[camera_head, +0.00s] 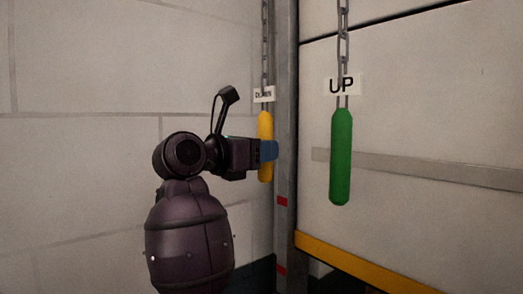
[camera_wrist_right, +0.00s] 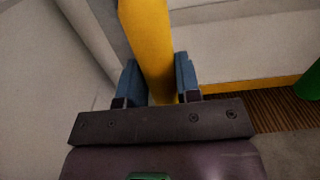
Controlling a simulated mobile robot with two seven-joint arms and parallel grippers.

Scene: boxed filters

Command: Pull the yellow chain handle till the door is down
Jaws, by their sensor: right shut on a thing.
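The yellow chain handle (camera_head: 265,122) hangs upright on a chain beneath a white "DOWN" label (camera_head: 264,95), left of the door post. My right gripper (camera_head: 268,150) is at its lower-middle part, with the blue fingers closed around it. In the right wrist view the yellow handle (camera_wrist_right: 150,40) runs between the two blue fingers (camera_wrist_right: 160,83). The door (camera_head: 420,110) is a pale panel at the right with a yellow bottom edge (camera_head: 360,265), which stands above the floor in the wrist view. My left gripper is not in view.
A green handle (camera_head: 341,155) hangs from another chain under an "UP" label (camera_head: 342,86), right of the yellow one and apart from my gripper. A grey metal post (camera_head: 286,180) stands just behind the yellow handle. A pale block wall (camera_head: 80,150) fills the left.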

